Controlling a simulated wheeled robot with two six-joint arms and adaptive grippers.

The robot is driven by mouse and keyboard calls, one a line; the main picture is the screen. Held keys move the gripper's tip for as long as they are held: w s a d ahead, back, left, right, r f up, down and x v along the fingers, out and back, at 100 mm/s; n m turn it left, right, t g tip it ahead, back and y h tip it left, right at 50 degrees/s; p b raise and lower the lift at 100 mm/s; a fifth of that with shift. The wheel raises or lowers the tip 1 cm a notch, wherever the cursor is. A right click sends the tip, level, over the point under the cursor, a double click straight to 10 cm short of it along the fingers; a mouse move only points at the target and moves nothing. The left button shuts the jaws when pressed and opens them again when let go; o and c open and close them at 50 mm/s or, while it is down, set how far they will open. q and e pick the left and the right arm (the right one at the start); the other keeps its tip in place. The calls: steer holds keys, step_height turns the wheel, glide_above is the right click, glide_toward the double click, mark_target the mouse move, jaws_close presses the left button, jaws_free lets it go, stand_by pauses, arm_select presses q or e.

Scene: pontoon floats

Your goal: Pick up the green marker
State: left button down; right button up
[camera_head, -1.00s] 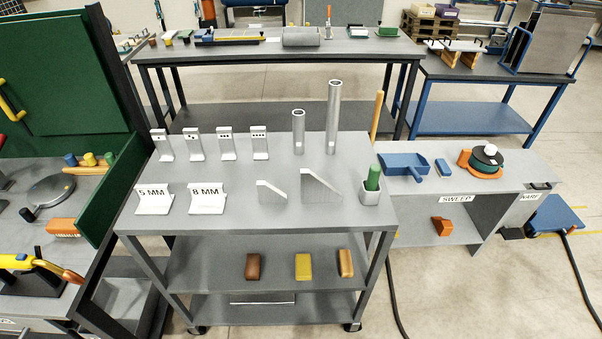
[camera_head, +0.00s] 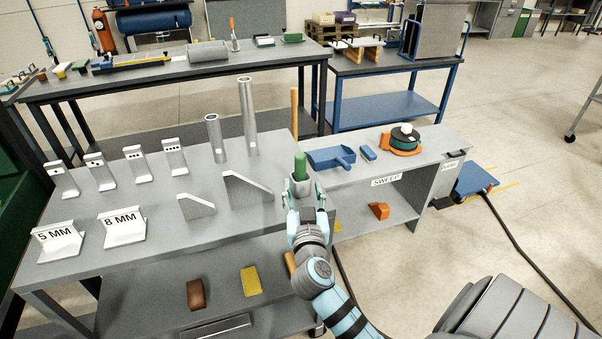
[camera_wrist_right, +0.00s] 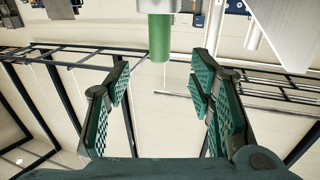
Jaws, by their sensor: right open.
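In the right wrist view the green marker (camera_wrist_right: 160,38) hangs down from the top of the picture, partly inside the pale cup (camera_wrist_right: 158,5). The open right fingers (camera_wrist_right: 160,85) lie apart below it, with nothing between their tips. My left gripper is not in view.
Two grey tubes (camera_head: 249,115) and two wedge plates (camera_head: 247,192) stand on the cart left of the cup. A wooden rod (camera_head: 294,113) rises behind the cup. A blue dustpan (camera_head: 330,158) and an orange-based tool (camera_head: 404,141) lie on the bench to the right.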

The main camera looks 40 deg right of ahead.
mark_target(301, 165)
steer(key=x, duration=0.3)
steer(key=p+x, duration=0.1)
steer(key=x, duration=0.6)
steer(key=shift+w+d+r, duration=0.3)
steer(key=shift+d+r, duration=0.05)
steer(key=shift+r, duration=0.05)
steer(key=shift+w+d+f, duration=0.1)
steer(key=shift+w+f, duration=0.05)
jaws_close()
